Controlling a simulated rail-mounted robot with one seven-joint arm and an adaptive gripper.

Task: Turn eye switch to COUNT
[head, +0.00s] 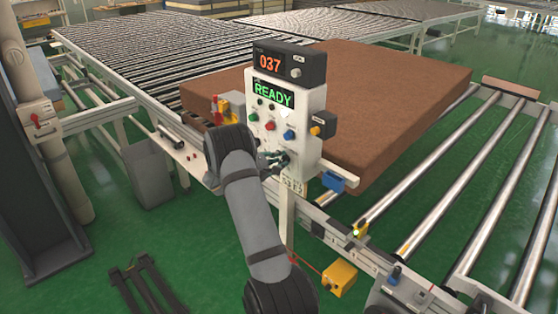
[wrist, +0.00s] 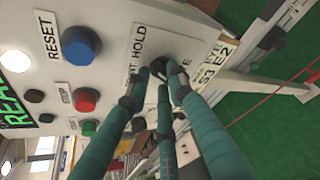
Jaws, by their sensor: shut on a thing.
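The white control panel (head: 310,98) stands upright beside the conveyor, with a display reading READY and a counter box (head: 290,66) above it reading 037. Low on the panel is a black rotary switch (wrist: 163,66), on a plate (wrist: 138,48) where HOLD can be read; other lettering is partly hidden by my fingers. My gripper (head: 272,161) is at the panel's lower part. In the wrist view its teal fingers (wrist: 155,88) are shut around the switch knob. The knob's pointer direction is hidden.
A blue RESET button (wrist: 80,45), a red button (wrist: 85,100) and a green button (wrist: 89,128) sit near the switch. A brown mattress (head: 390,90) lies on rollers behind the panel. A yellow pedal box (head: 339,278) is on the green floor.

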